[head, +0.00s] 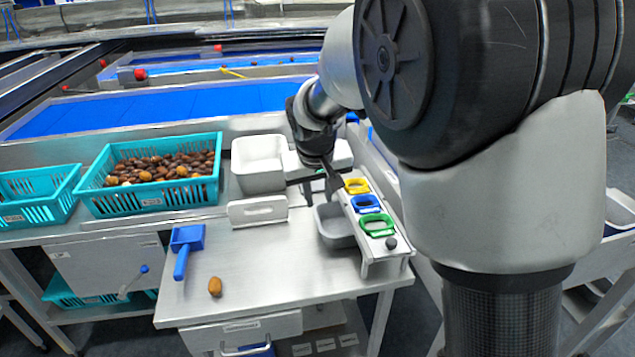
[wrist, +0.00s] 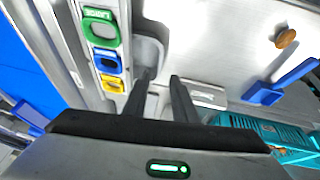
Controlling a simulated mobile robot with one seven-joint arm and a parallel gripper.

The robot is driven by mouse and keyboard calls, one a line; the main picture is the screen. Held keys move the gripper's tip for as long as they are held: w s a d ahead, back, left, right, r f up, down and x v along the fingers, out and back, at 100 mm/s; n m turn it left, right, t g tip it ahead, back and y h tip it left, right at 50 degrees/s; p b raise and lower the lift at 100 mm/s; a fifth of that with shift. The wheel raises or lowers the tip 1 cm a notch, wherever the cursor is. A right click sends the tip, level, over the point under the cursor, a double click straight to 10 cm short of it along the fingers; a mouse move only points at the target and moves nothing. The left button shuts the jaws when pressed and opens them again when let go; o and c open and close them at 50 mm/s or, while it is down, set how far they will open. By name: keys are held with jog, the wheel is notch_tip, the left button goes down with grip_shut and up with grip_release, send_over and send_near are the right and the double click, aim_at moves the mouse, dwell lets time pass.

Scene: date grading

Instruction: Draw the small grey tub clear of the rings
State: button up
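The small grey tub (head: 336,238) sits on the steel table, close against the left side of the ring rack and partly under its edge. The rack holds yellow (head: 357,186), blue (head: 367,203) and green (head: 377,225) rings. My gripper (head: 321,199) points down at the tub's far end. In the wrist view the tub (wrist: 158,48) lies ahead of my gripper (wrist: 163,75). The fingers are apart, one over the tub's inside and the other outside its wall. I cannot tell whether either touches it. The fingers hide part of the tub.
A teal crate of dates (head: 150,205) is farther left. A blue scoop (head: 187,240) and one date (head: 215,287) lie on the table. The table's middle is clear.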

aim_at(321, 227)
dwell(0.3)
jog(key=b+x, duration=0.3)
jog(key=x, duration=1.4)
jog(key=shift+a+f+b, duration=0.1)
jog(key=shift+f+b, duration=0.15)
jog(key=shift+b, duration=0.05)
jog(key=shift+c, duration=0.4)
